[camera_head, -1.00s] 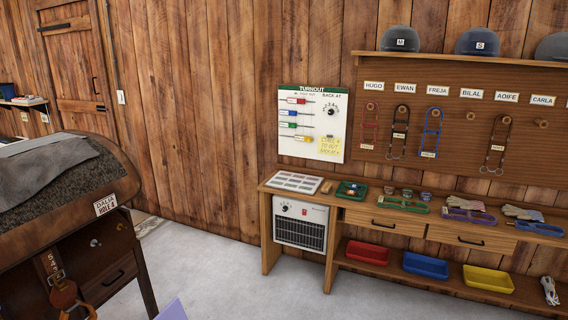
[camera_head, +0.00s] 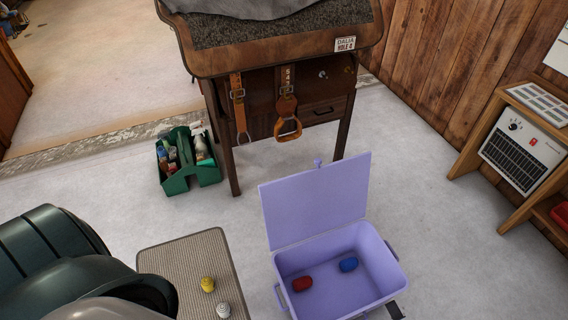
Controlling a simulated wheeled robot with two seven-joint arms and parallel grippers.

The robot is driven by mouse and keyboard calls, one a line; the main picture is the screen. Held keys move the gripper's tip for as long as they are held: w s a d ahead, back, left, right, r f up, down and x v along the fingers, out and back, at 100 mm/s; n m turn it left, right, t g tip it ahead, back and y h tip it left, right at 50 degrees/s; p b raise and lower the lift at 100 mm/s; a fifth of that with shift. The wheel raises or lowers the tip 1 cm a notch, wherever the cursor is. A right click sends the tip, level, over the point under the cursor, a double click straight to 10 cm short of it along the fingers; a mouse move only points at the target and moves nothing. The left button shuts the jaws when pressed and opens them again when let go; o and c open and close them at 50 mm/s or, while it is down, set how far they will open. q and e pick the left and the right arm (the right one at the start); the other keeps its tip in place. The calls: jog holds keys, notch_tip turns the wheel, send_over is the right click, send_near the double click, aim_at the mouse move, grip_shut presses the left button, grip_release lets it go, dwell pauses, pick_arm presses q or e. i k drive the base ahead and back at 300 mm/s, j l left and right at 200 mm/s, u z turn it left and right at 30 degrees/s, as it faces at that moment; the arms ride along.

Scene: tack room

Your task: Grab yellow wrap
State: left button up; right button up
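The yellow wrap (camera_head: 207,284) is a small roll on the ribbed grey-beige top (camera_head: 185,254) at the bottom of the head view, left of the purple box. A whitish wrap (camera_head: 223,310) lies just below it on the same top, close to the picture's lower edge. The open purple box (camera_head: 317,213) has its lid raised. Inside it a red wrap (camera_head: 302,284) and a blue wrap (camera_head: 348,265) lie apart on the floor of the box.
A green caddy (camera_head: 190,186) of bottles stands on the floor beside a wooden stand (camera_head: 290,50) with hanging stirrup straps. A wooden shelf with a heater (camera_head: 525,152) is at right. Dark green rounded shapes fill the lower left. Pale floor is clear between stand and shelf.

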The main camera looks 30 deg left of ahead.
aim_at(208, 284)
jog(key=u, duration=2)
jog(key=z, duration=0.8)
jog(key=i+j+z, duration=0.1)
jog(key=j+z, duration=0.6)
jog(key=z, duration=0.2)
jog(key=j+z, duration=0.55)
jog(key=j, duration=0.3)
jog(key=k+j, duration=0.15)
jog(key=j, duration=0.25)
jog(key=j+z, duration=0.15)
jog(key=j, duration=0.25)
jog(key=k+j+z, duration=0.1)
jog(key=j, duration=0.3)
jog(key=k+j+z, duration=0.1)
jog(key=j, duration=0.3)
jog(key=k, duration=0.1)
